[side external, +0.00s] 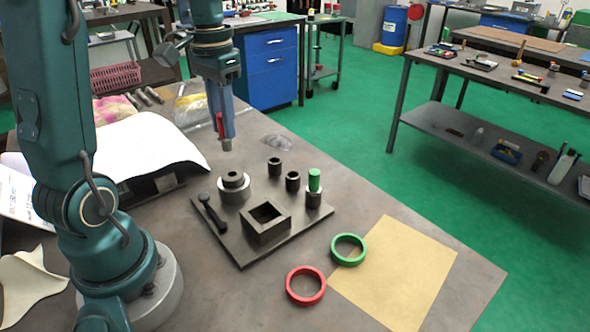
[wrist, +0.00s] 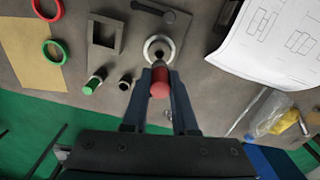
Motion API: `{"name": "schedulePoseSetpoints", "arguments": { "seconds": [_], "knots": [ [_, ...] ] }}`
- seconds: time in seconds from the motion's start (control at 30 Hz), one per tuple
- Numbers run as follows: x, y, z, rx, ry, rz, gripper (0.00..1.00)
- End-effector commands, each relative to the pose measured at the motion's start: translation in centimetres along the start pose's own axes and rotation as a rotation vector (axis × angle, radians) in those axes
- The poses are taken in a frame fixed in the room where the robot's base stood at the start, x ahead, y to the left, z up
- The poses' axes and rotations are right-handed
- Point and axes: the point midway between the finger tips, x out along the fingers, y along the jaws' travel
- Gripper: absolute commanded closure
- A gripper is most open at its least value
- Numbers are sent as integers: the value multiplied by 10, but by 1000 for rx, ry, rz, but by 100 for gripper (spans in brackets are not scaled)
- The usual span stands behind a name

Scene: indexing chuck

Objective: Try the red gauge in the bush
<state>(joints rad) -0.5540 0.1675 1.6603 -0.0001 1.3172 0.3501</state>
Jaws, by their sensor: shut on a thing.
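The red gauge (wrist: 160,88) is between the fingers of my gripper (wrist: 159,76), its red end toward the wrist camera. In the side external view my gripper (side external: 225,143) points down, shut on the gauge, with a strip of red (side external: 220,124) showing. The grey chuck (side external: 233,193) stands below, with the dark round bush (side external: 234,178) in its top; a clear gap separates them from the fingertips. In the wrist view the chuck (wrist: 151,40) shows as a pale ring just beyond the gauge, which partly covers the bush. The gauge's lower end is hard to make out.
A green gauge (side external: 314,180) stands in a holder. Two empty dark holders (side external: 274,167) (side external: 292,181), a square open box (side external: 266,222) and a black lever (side external: 211,212) share the plate (side external: 243,255). Red (side external: 305,286) and green (side external: 348,249) rings lie by a tan sheet (side external: 400,275).

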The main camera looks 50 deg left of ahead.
Motion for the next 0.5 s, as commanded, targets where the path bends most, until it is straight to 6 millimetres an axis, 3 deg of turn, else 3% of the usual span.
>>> {"name": "schedulePoseSetpoints", "arguments": {
  "seconds": [0.5],
  "knots": [
    [5,1,-1,6,2,-1,100]
  ]
}}
